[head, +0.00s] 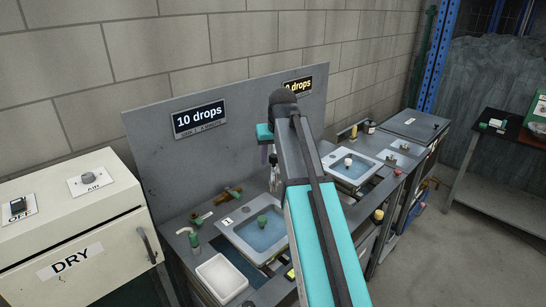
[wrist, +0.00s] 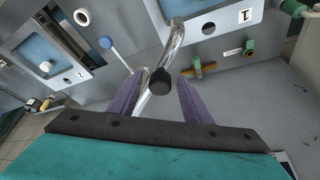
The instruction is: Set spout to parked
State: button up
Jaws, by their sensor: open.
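The chrome spout (wrist: 176,42) is a bent pipe with a black tip (wrist: 160,82). In the wrist view it crosses the panel beside the sink marked 1 and comes down toward my gripper (wrist: 160,88). My gripper's two purple fingers are open, and the black tip shows between them; I cannot tell whether they touch it. In the head view the chrome spout (head: 274,178) hangs just below my gripper (head: 267,153), partly hidden by my arm. A small label (wrist: 233,52), too small to read surely, lies right of the spout in the wrist view.
Sink 1 (head: 228,224) and a second sink (head: 333,165) are set in the grey bench. A blue-knobbed lever (wrist: 106,43) stands left of the spout. A green and brown valve (wrist: 205,70) lies to its right. A white tray (head: 222,279) and the DRY cabinet (head: 100,225) are at left.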

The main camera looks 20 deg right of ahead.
jog(key=shift+w+f, duration=0.1)
jog(key=shift+f, duration=0.1)
grip_shut()
jog(key=shift+a, duration=0.1)
